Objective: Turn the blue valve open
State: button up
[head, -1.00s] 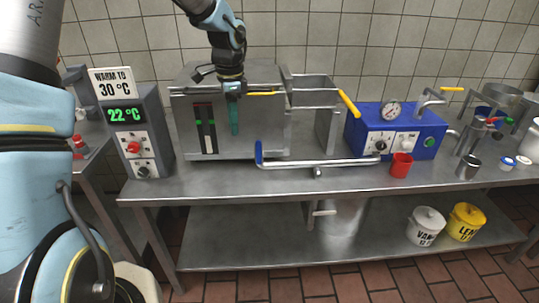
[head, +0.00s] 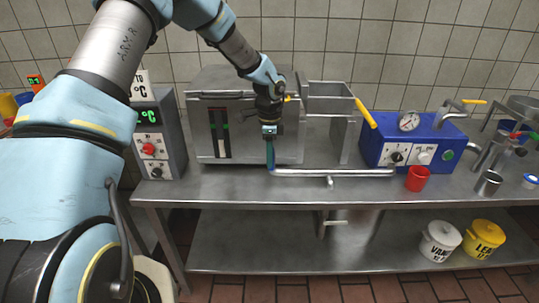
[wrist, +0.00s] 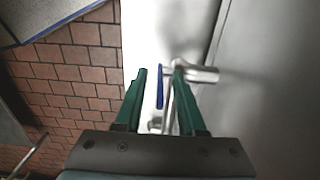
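The blue valve (wrist: 160,87) is a thin blue lever at the left end of the metal pipe (head: 335,172), low in front of the steel tank (head: 257,148). In the wrist view it lies between the two green fingers of my gripper (wrist: 160,88), with a gap visible on each side. My gripper is open and points down. In the head view my gripper (head: 270,153) is at the left end of the pipe and largely hides the lever.
A red cup (head: 417,179) stands right of the pipe, before a blue machine (head: 400,142) with a gauge. A control box (head: 157,138) stands left of the tank. The tabletop front (head: 240,192) is clear.

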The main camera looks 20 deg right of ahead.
jog(key=shift+f, duration=0.35)
grip_shut()
dwell(1.2)
